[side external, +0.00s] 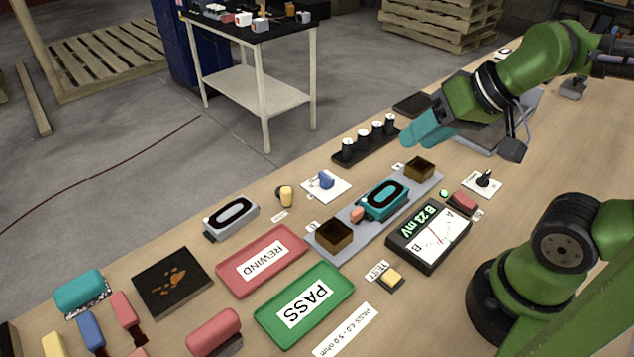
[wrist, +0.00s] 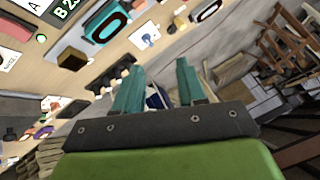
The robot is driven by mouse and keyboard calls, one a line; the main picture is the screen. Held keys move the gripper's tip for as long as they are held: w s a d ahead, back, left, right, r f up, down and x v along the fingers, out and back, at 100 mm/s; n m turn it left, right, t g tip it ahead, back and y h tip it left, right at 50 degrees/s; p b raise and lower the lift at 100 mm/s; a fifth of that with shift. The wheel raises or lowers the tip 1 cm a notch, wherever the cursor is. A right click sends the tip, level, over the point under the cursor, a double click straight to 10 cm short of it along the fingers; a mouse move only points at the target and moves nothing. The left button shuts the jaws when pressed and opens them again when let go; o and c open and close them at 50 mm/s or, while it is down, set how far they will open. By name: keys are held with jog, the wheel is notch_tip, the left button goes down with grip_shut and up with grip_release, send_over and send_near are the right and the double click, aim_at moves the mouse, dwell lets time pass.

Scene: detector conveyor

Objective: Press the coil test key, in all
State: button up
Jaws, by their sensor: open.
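The yellow test key (side external: 391,279) sits on a small dark base on the bench, beside a TEST label (side external: 377,271). It is in front of the meter (side external: 428,236), whose green display reads "B 23 mV". A teal coil block (side external: 384,199) with a black ring sits on the grey track (side external: 353,232) behind the meter. It also shows in the wrist view (wrist: 108,22). My gripper (side external: 415,132) has teal fingers and is raised above the far part of the bench, well away from the test key. In the wrist view its fingers (wrist: 160,75) are apart and nothing is seen held between them.
A red key (side external: 463,202) with a green lamp (side external: 444,194) and a black knob (side external: 485,179) lie right of the track. The red REWIND tray (side external: 225,277) and green PASS tray (side external: 268,324) lie left. A rack of black cylinders (side external: 364,141) stands near my gripper.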

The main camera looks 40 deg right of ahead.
grip_shut()
dwell(1.4)
